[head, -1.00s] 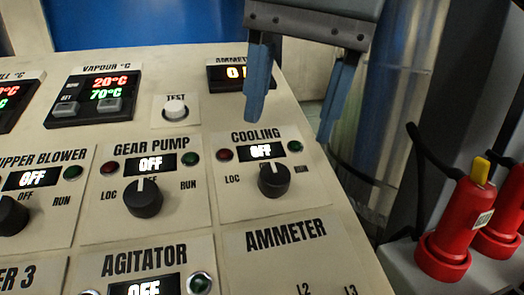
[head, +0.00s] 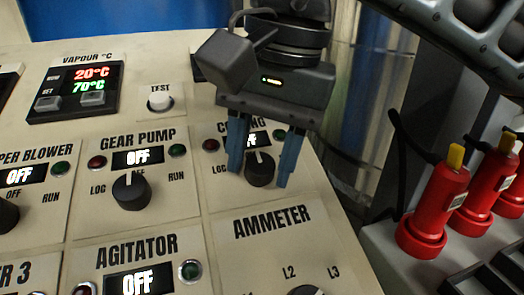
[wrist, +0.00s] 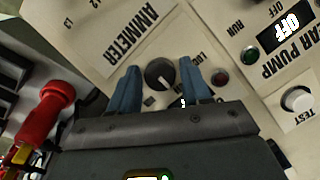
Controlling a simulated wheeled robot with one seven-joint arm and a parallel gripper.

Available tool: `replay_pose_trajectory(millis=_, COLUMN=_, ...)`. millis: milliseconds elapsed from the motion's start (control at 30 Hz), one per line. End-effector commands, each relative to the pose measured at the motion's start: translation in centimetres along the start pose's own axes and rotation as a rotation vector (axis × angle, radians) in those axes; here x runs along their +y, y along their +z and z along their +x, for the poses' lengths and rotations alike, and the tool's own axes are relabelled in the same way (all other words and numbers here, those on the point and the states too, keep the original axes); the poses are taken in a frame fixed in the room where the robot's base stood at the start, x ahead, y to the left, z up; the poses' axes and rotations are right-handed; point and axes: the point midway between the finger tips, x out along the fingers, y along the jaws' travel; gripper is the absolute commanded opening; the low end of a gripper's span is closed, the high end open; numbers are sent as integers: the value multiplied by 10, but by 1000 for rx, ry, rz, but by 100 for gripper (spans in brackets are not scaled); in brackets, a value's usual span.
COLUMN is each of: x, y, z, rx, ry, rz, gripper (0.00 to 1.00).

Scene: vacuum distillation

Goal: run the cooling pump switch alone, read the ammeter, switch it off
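The cooling switch is a black knob (head: 260,171) on the cream panel. The display above it (head: 254,139) is partly hidden behind my gripper; the letters that show fit OFF. My gripper (head: 260,177) is open, with one blue finger on either side of the knob. In the wrist view the knob (wrist: 160,74) sits between the two fingers, with gaps showing, so they appear apart from it. The ammeter readout (head: 198,66) is almost wholly hidden behind my gripper; only a dark edge shows. The AMMETER selector panel (head: 272,222) lies below, its knob (head: 305,291) cut off by the frame.
The gear pump knob (head: 131,191) is left of the cooling switch, its display OFF. The agitator display (head: 138,281) reads OFF. The white TEST button (head: 160,98) and vapour readout (head: 76,91) are above. Red plug-like parts (head: 435,208) stand right of the panel edge.

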Motion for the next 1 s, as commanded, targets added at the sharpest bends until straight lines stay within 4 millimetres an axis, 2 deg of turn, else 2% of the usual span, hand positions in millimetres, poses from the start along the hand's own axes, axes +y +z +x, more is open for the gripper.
replay_pose_trajectory(millis=67, x=0, y=0, z=0, rx=0, ry=0, rz=0, gripper=40)
replay_pose_trajectory(millis=400, x=0, y=0, z=0, rx=0, ry=0, rz=0, gripper=7)
replay_pose_trajectory(millis=733, x=1, y=0, z=3, rx=0, ry=-15, rz=44, gripper=6)
replay_pose_trajectory(millis=1000, x=3, y=-1, z=8, rx=-4, ry=-68, rz=208, gripper=7)
